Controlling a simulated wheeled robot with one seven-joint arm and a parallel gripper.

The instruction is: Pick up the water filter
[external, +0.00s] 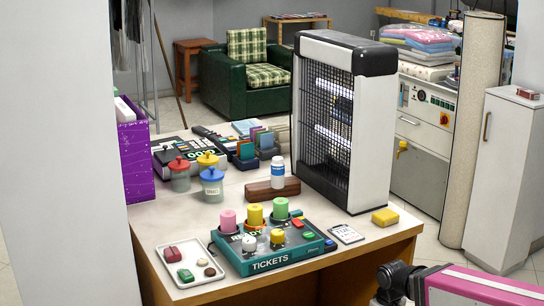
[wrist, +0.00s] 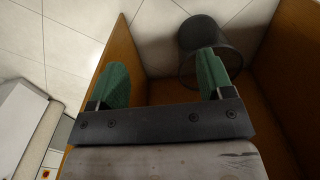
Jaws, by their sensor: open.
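I cannot tell for certain which object is the water filter. In the external view the fingers are not visible.
The desk (external: 165,222) bears a tall caged lamp unit (external: 345,120), a teal tickets box (external: 265,262), a tray (external: 218,268) and a yellow sponge-like block (external: 385,217). A dark round bin (wrist: 190,38) stands on the floor between wooden panels (wrist: 120,50).

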